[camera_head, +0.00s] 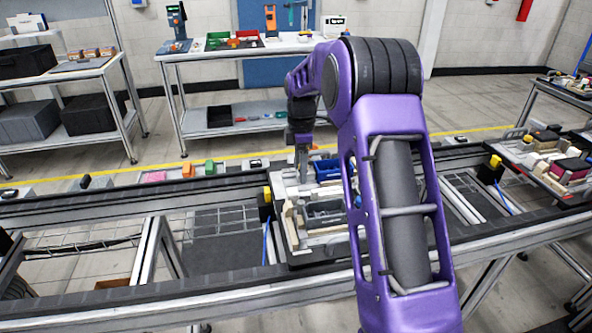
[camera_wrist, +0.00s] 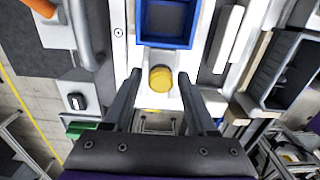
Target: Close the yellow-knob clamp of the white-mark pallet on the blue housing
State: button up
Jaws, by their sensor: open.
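The yellow knob (camera_wrist: 161,79) of a clamp shows in the wrist view, between the tips of my open gripper (camera_wrist: 159,77). I cannot tell whether the fingers touch it. The blue housing (camera_wrist: 167,42), box-like with a dark hollow, lies just above the knob in the wrist view. In the head view the blue housing (camera_head: 327,171) sits on the pallet (camera_head: 306,252) at the conveyor's middle, partly behind my purple arm. My gripper (camera_head: 303,176) points down beside it there. The knob's clamp arm is hard to make out, and no white mark is clear.
A dark grey tray-like part (camera_wrist: 284,72) and pale blocks lie right of the housing. Another loaded pallet (camera_head: 560,190) stands at the right. The conveyor's left stretch is mostly clear.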

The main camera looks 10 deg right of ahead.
jog(key=shift+r, duration=0.1)
notch_tip(320, 180, up, 3)
jog(key=shift+f+p, duration=0.15)
jog(key=shift+p, duration=1.05)
jog(key=shift+r+p, duration=0.3)
jog(key=shift+r, duration=2.25)
